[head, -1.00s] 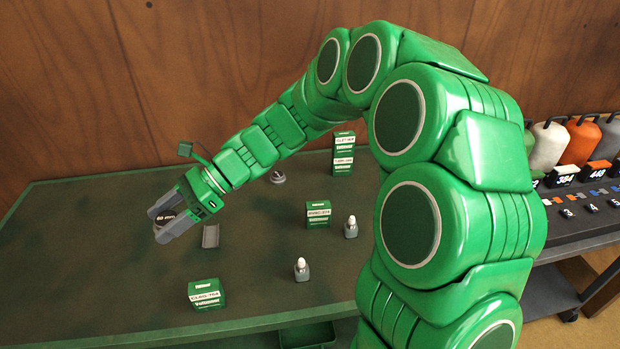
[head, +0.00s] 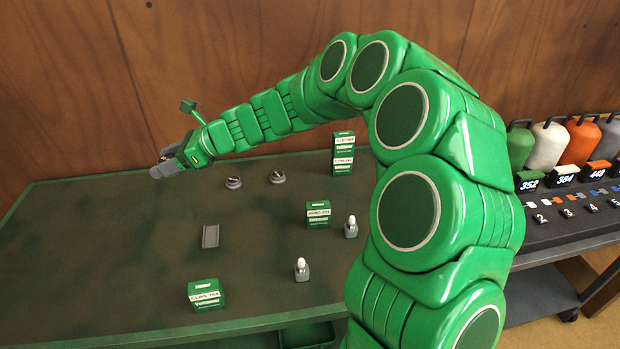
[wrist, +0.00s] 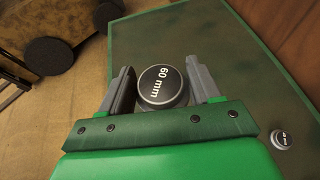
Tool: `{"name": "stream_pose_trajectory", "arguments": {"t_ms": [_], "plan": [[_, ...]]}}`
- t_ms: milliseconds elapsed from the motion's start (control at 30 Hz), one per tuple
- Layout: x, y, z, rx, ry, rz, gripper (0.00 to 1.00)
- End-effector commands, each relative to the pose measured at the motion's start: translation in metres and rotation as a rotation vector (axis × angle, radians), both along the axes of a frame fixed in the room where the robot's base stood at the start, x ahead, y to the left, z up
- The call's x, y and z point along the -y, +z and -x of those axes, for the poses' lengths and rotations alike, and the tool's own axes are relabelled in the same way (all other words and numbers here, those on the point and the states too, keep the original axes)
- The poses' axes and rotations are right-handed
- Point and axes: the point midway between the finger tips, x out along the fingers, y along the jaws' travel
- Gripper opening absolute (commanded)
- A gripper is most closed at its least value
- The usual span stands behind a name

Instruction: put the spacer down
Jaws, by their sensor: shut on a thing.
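The spacer (wrist: 162,86) is a round dark piece with a lighter rim, marked "60 mm" in the wrist view. My gripper (wrist: 163,85) is shut on it, with one grey finger on each side. In the head view my gripper (head: 162,168) is above the back left part of the green table (head: 120,262). The spacer is mostly hidden there behind the fingers. From these views I cannot tell exactly how high it is above the table top.
Two round grey pieces (head: 233,183) (head: 277,177) stand right of my gripper. A small grey tray (head: 210,236), green boxes (head: 207,294) (head: 318,214) (head: 343,153) and two small bottles (head: 302,269) (head: 351,227) stand on the table. The left part is clear.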

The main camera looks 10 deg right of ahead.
Motion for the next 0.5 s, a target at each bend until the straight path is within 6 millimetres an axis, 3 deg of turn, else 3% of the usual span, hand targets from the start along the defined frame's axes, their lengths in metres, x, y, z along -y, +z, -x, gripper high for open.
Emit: {"name": "stream_pose_trajectory", "arguments": {"t_ms": [200, 500], "plan": [[0.009, 0.005, -0.063, 0.0, -0.238, -0.003, 0.26], [0.037, 0.013, -0.136, 0.0, -0.551, -0.004, 0.26]]}}
